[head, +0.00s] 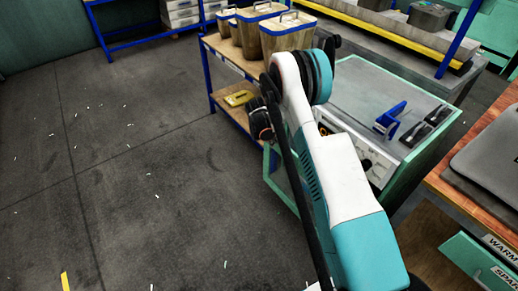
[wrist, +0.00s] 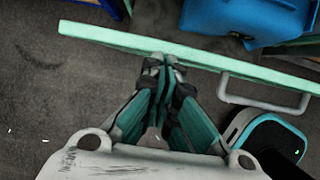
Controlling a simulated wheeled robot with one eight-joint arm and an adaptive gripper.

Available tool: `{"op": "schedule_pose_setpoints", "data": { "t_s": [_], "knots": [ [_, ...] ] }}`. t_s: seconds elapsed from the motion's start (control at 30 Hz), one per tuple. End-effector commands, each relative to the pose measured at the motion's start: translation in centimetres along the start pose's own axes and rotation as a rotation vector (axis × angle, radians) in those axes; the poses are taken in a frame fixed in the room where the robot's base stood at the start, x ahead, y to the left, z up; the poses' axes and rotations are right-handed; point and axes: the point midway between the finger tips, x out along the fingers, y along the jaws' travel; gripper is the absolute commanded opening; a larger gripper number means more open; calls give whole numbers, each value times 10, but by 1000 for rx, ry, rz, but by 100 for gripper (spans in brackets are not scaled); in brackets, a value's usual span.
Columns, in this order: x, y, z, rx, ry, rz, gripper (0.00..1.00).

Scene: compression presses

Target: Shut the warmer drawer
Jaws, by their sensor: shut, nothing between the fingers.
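In the wrist view, my gripper (wrist: 160,62) is shut and empty. Its fingertips are at the near edge of a long green panel (wrist: 215,60) with a grey loop handle (wrist: 262,103) to the right of the fingers; I cannot tell whether they touch it. The panel looks like a drawer front, but no label shows there. In the head view, a label starting "WARM" (head: 501,247) sits at the lower right, above a green front (head: 474,264) labelled "SPA…", both cut off by the frame. My arm crosses the middle of the head view and my fingers cannot be made out.
A wooden-topped bench (head: 443,184) carries a grey press plate (head: 495,150). Behind my arm stands a green-framed cabinet (head: 350,95) with a blue bracket (head: 390,117) on top. A blue rack (head: 225,75) holds bins (head: 288,38). The floor at left is open.

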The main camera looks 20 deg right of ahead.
Motion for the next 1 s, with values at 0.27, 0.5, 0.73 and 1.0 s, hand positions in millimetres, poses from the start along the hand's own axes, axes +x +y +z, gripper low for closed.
{"op": "schedule_pose_setpoints", "data": {
  "t_s": [0.27, 0.5, 0.73, 1.0],
  "knots": [
    [21, 0, 51, 2, -1, -1, 0],
    [28, 0, 71, 0, 0, 0, 0],
    [30, 0, 76, -1, 0, 0, 0],
    [30, 0, 75, -1, 0, 0, 0]
  ]
}}
